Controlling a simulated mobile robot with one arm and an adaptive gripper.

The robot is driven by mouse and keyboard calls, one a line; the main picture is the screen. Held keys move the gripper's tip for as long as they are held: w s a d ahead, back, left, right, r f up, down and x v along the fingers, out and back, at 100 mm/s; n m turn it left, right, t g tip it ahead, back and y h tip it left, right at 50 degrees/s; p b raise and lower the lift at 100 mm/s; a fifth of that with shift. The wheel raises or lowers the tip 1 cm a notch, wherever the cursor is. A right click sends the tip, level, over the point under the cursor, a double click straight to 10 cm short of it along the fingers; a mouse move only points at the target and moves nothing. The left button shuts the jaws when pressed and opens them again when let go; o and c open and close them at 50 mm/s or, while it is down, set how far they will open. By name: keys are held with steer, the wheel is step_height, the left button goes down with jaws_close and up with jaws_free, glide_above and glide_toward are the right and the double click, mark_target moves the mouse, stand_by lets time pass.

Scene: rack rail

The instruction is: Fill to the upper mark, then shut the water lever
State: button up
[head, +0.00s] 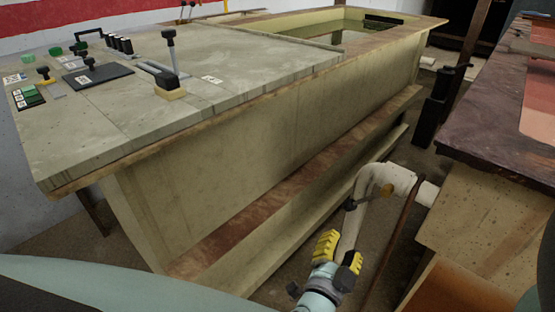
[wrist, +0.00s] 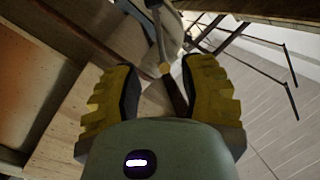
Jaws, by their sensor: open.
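My gripper (head: 340,255) is low at the right of the bench in the head view, its yellow-padded fingers apart and nothing held between them. A tall lever (head: 171,58) with a black knob stands on the bench panel. I cannot tell which is the water lever. No fill mark is readable.
The bench top (head: 110,135) carries buttons and small levers at the far left. A rectangular open basin (head: 350,22) is at its far end; its level is unclear. A dark-topped table (head: 480,145) borders the narrow gap on the right. A brown rod (head: 400,225) leans there.

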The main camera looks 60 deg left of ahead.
mark_target(362, 202)
steer(key=b+x, duration=0.1)
steer(key=x, duration=1.4)
steer(key=shift+w+d, duration=0.1)
steer(key=shift+w, duration=0.25)
jaws_close()
